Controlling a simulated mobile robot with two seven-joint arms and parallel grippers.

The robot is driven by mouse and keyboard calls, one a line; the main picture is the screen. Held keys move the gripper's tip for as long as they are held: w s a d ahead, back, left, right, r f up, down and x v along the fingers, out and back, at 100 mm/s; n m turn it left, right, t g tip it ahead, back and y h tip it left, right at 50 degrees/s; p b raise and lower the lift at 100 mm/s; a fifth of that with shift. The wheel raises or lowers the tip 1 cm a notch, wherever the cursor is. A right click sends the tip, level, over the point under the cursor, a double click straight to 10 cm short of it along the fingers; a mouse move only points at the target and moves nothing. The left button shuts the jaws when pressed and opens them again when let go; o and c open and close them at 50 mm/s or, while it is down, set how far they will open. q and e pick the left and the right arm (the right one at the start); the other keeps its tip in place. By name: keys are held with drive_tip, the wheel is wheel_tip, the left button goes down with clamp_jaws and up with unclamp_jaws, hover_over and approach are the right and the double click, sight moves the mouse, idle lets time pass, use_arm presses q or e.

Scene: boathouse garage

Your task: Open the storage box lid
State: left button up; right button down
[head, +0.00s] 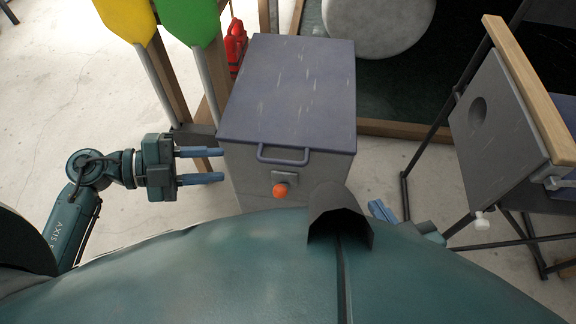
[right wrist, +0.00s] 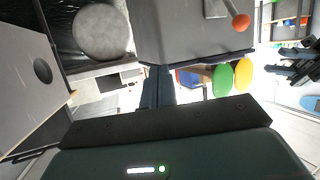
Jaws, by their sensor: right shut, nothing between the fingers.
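The storage box (head: 238,170) is grey and stands on the floor in the middle of the head view. Its blue-grey lid (head: 290,90) lies closed, with a bar handle (head: 283,161) at the front edge. An orange knob (head: 280,190) sits on the front below the handle. In the right wrist view the box (right wrist: 185,35) and knob (right wrist: 241,22) show at the top. My left gripper (head: 218,164) is open, pointing at the box's left side, with nothing between its fingers. My right gripper (head: 379,210) is shut and empty, low right of the box; its fingers show in the right wrist view (right wrist: 157,85).
Yellow (head: 127,18) and green (head: 188,20) paddles stand behind left of the box, near a red object (head: 235,45). A round grey object (head: 378,25) is behind. A chair-like frame with a wooden rail (head: 528,85) stands right. Floor at left is clear.

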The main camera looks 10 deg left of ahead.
sight(268, 162)
use_arm(q)
drive_tip(key=b+x, duration=0.2)
drive_tip(key=x, duration=0.9)
drive_tip(key=shift+w+d+r, duration=0.1)
drive_tip(key=shift+w+d, duration=0.05)
drive_tip(key=shift+d, duration=0.15)
drive_tip(key=shift+w+d, duration=0.15)
drive_tip(key=shift+d, duration=0.35)
use_arm(e)
drive_tip(key=shift+w+a+f+n+t+y, duration=0.1)
drive_tip(key=shift+w+a+n+t+y, duration=0.2)
drive_tip(key=shift+t, duration=0.4)
use_arm(q)
drive_tip(key=shift+c, duration=0.4)
use_arm(e)
drive_tip(key=shift+w+d, duration=0.1)
use_arm(q)
clamp_jaws()
use_arm(e)
drive_tip(key=shift+f, duration=0.1)
